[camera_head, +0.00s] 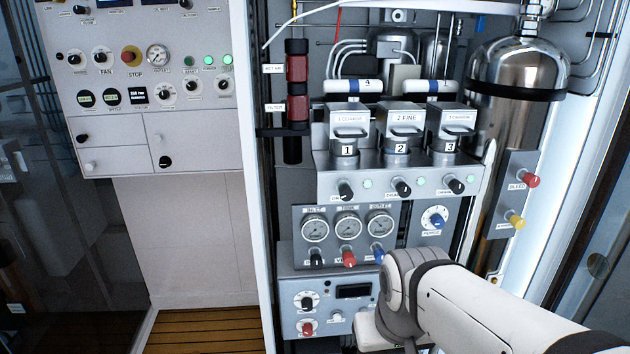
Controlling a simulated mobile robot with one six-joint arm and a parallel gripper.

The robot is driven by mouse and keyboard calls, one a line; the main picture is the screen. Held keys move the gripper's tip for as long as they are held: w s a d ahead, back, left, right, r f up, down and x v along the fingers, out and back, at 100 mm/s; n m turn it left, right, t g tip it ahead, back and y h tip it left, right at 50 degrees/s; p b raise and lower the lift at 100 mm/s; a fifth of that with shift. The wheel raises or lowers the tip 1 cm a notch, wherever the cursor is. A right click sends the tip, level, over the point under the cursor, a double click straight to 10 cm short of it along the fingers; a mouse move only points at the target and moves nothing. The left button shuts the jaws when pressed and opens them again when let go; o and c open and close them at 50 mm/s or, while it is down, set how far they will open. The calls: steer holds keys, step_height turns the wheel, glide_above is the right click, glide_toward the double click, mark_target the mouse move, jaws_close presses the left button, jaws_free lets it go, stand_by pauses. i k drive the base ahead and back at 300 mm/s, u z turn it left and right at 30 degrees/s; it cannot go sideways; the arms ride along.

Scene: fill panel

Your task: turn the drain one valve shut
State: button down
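A row of three black-handled valves sits on the grey sloped block below the canisters marked 1, 2 and 3. The left one, under canister 1, looks like the drain one valve (345,190); its label is too small to read surely. Its black handle is tilted, and I cannot tell whether it is open or shut. The middle valve (401,187) and right valve (455,184) have similar handles. My white arm reaches in from the lower right and bends below the gauges, well below the drain valves. My gripper's fingers do not show.
Three gauges (348,228) stand below the valves, with black, red and blue knobs under them. A blue dial (434,218) is to their right. Red (531,180) and yellow (516,222) knobs sit at the right. A white cabinet post (256,180) bounds the left. The space before the drain valves is clear.

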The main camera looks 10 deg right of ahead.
mark_target(345, 194)
steer(key=k, duration=1)
steer(key=z, duration=0.85)
steer(key=i, duration=1.25)
steer(key=u, duration=0.9)
